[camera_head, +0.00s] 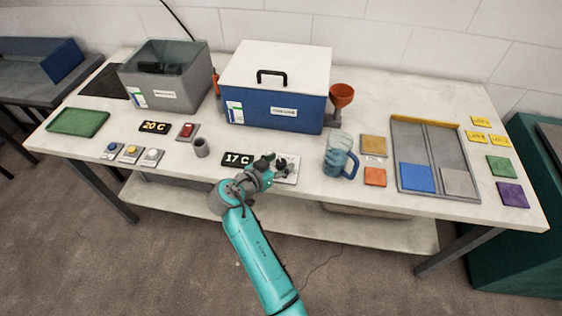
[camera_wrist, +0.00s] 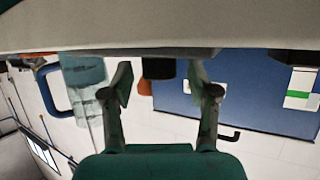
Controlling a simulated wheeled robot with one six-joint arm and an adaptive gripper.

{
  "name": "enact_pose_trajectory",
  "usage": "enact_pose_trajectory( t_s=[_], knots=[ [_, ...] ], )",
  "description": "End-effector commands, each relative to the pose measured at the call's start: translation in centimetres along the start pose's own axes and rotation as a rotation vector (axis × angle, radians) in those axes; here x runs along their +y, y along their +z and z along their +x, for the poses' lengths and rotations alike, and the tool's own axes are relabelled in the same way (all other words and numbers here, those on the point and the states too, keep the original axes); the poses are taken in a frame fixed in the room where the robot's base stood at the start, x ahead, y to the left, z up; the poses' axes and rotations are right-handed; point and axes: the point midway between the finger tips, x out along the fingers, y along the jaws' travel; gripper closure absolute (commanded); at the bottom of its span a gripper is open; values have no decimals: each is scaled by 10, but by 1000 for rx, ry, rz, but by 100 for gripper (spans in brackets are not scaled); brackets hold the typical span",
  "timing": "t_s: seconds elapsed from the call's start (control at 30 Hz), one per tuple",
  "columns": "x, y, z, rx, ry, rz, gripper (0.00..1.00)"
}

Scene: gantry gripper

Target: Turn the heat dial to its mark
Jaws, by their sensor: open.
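The heat dial (camera_head: 281,162) is a small dark knob on a pale plate (camera_head: 288,178) at the table's front edge, beside a black display reading 17 C (camera_head: 237,159). My gripper (camera_head: 274,163) is at the dial, low over the table. The wrist view is upside down. There, a dark knob (camera_wrist: 158,68), apparently the dial, shows between the two spread fingers of my gripper (camera_wrist: 158,78), with gaps on both sides. The fingers are open and hold nothing. The mark and the dial's pointer are too small or hidden to read.
A blue box with a white lid (camera_head: 272,100) stands behind the dial. A display reading 20 C (camera_head: 154,127) and a red switch (camera_head: 187,131) lie farther left.

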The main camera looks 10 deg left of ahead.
Motion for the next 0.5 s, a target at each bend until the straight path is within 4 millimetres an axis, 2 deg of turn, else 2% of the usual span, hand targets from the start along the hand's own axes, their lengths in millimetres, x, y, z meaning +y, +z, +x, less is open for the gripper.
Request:
enact_pose_trajectory(
  t_s=[0.3, 0.5],
  knots=[
    [-1, 1, -62, 0, -3, 1, 40],
    [0, 1, -93, -1, -1, -1, 40]
  ],
)
